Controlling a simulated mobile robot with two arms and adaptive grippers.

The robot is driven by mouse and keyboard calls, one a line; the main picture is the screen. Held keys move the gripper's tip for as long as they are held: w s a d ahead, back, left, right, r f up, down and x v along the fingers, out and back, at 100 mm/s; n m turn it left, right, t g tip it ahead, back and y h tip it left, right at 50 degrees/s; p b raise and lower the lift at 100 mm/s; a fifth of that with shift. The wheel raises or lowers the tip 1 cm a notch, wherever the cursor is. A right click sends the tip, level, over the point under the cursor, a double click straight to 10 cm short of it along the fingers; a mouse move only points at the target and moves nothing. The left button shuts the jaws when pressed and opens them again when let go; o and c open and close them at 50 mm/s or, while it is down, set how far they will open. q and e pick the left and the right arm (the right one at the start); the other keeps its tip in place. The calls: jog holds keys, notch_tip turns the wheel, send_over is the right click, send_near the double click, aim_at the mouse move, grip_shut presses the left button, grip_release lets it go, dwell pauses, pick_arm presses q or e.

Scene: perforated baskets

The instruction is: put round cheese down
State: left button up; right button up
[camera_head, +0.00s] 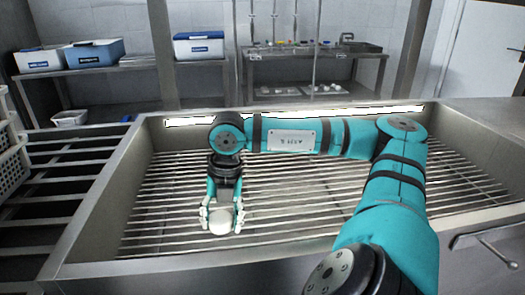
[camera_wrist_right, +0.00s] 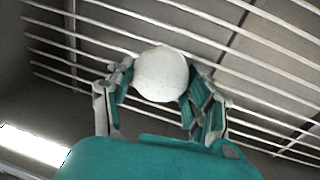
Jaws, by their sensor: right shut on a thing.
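The round cheese (camera_head: 221,221) is a small white ball in the head view. My right gripper (camera_head: 222,215) points down over the sunken metal rack (camera_head: 300,200) and is shut on the cheese, one finger on each side. In the right wrist view, the cheese (camera_wrist_right: 161,74) sits between the teal and grey fingers of the gripper (camera_wrist_right: 160,88), with the rack's bars behind it. I cannot tell whether the cheese touches the bars. My left gripper is not in view.
A perforated white basket (camera_head: 12,155) stands at the left edge, beside another slatted surface (camera_head: 60,165). The basin's metal rim (camera_head: 95,208) surrounds the rack. Bars around the gripper are clear. Blue-and-white boxes (camera_head: 95,52) stand on a shelf behind.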

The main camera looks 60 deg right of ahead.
jog(key=shift+w+d, duration=0.1)
jog(key=shift+w, duration=0.15)
jog(key=w, duration=0.2)
jog(key=w+d+p, duration=0.1)
jog(key=w, duration=0.2)
jog(key=shift+w+d+f, duration=0.1)
jog(key=shift+d+f, duration=0.05)
jog(key=shift+d, duration=0.05)
send_over(190, 209)
jog(key=shift+d+f+p, duration=0.1)
jog(key=shift+f+p, duration=0.2)
jog(key=shift+f, duration=0.5)
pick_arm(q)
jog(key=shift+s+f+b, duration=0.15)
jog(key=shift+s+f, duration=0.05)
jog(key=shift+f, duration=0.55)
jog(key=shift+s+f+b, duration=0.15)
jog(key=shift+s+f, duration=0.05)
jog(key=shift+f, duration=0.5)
pick_arm(e)
jog(key=shift+f, duration=1.6)
jog(key=o, duration=1.2)
jog(key=shift+f, duration=0.15)
jog(key=shift+c, duration=0.2)
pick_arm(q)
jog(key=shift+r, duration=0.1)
